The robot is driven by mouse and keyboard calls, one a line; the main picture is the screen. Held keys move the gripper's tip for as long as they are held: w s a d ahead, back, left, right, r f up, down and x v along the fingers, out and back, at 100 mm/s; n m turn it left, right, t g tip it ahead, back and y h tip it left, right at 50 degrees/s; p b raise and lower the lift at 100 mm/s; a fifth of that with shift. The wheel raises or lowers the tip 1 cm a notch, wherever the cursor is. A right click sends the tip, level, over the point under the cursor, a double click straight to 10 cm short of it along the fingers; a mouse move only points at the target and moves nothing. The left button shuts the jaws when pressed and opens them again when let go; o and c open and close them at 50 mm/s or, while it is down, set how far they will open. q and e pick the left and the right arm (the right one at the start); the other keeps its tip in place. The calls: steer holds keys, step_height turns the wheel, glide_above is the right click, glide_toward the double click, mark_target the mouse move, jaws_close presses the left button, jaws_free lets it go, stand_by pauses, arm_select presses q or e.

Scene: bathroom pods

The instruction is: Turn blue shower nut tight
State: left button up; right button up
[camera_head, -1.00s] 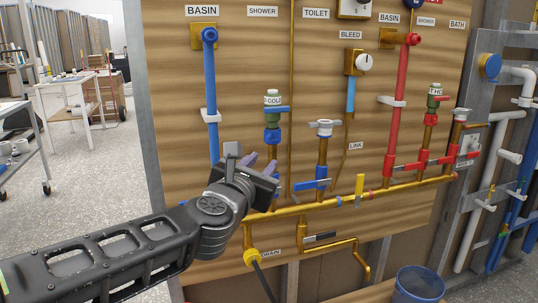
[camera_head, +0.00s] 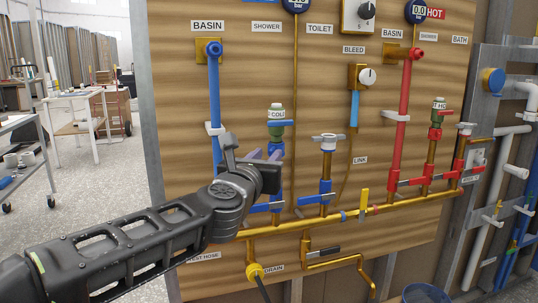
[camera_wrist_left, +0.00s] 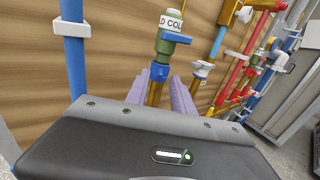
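The blue shower nut (camera_head: 275,147) sits under the green valve (camera_head: 275,132) labelled COLD, on the vertical pipe below the shower sign. It also shows in the left wrist view (camera_wrist_left: 159,72), upright and near the fingertips. My left gripper (camera_head: 267,154) reaches in from the left, with its purple fingers pointing at the board. In the wrist view the fingers (camera_wrist_left: 160,84) stand apart, one on each side of the nut and the pipe below it, with gaps visible. I cannot tell how deep the nut sits between them. My right gripper is not in view.
A blue basin pipe (camera_head: 214,100) runs just left of the gripper. A blue valve handle (camera_wrist_left: 176,38) sticks out above the nut. A brass pipe (camera_head: 290,226) crosses below. A toilet valve (camera_head: 327,141) stands to the right.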

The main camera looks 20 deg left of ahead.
arm_select(q)
steer(key=shift+w, duration=1.15)
steer(key=shift+c, duration=0.2)
jaws_close()
